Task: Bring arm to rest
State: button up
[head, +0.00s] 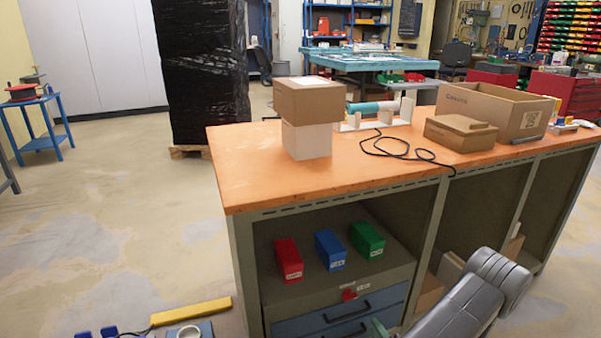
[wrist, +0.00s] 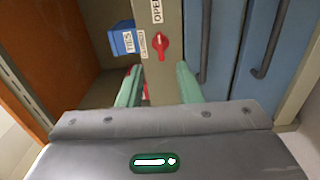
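My arm (head: 470,305) reaches in from the lower right of the head view, low in front of the workbench. A green fingertip of my gripper (head: 378,328) shows at the bottom edge, near the drawers. In the wrist view my gripper (wrist: 158,72) has its two green fingers apart, with nothing held between them. They point at the cabinet front, by the shelf edge and a red knob (wrist: 161,45). Red (head: 289,260), blue (head: 330,250) and green (head: 367,240) socket boxes stand in a row on the shelf. The blue box (wrist: 122,40) also shows in the wrist view; the red one is mostly hidden behind a finger.
The orange bench top (head: 250,170) carries stacked boxes (head: 310,100), a black cable and an open carton (head: 490,112). Blue drawers (head: 340,318) with dark handles lie under the shelf. A yellow bar (head: 190,311) is at lower left. The floor at left is mostly clear.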

aim_at(355, 297)
jog(key=w+a+n, duration=0.1)
jog(key=w, duration=0.2)
jog(key=w+a+n+b, duration=0.1)
jog(key=w, duration=0.3)
jog(key=w+a+n+b, duration=0.1)
jog(key=w+a, duration=0.1)
jog(key=w, duration=0.1)
jog(key=shift+w+r+n, duration=0.25)
jog(key=shift+w+n, duration=0.1)
jog(key=shift+n, duration=0.05)
jog(key=shift+a+r+n+b, duration=0.1)
jog(key=shift+n+b, duration=0.1)
jog(key=shift+n, duration=0.75)
jog(key=shift+r+n+b, duration=0.1)
jog(key=shift+n+b, duration=0.05)
jog(key=shift+n, duration=0.8)
